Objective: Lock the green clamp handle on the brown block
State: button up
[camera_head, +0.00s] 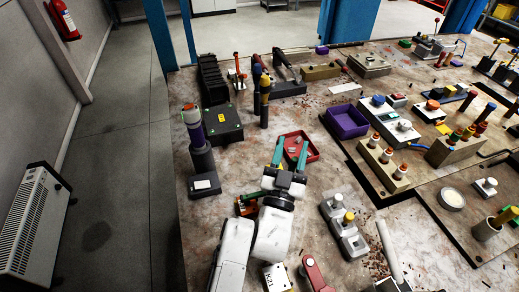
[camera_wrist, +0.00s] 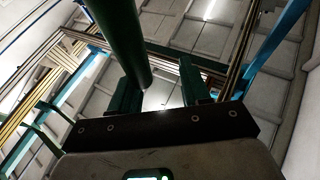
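My gripper (camera_head: 292,145) has two green fingers spread apart with nothing visible between them. In the head view its fingertips overlap a red tray (camera_head: 313,150). A green handle (camera_head: 251,196) lies to the left of my wrist, above a small orange-brown block (camera_head: 246,208), which my arm partly hides. I cannot tell whether the handle touches my gripper, or its clamp state. In the wrist view the open fingers (camera_wrist: 160,82) point towards the ceiling structure. A thick green rod (camera_wrist: 122,40), perhaps the handle, crosses close in front of the left finger.
A dark box (camera_head: 222,124) and an upright grey-and-purple tool (camera_head: 199,150) stand at the left. A grey block with knobs (camera_head: 345,228) is right of my arm. A red-handled part (camera_head: 315,272) is close by. A purple bin (camera_head: 346,121) stands further right.

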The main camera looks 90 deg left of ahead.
jog(key=s+d+r+p, duration=0.6)
jog(key=s+d+r, duration=0.3)
jog(key=d, duration=0.1)
jog(key=shift+d+r, duration=0.3)
dwell(0.9)
jog(key=shift+c, duration=0.2)
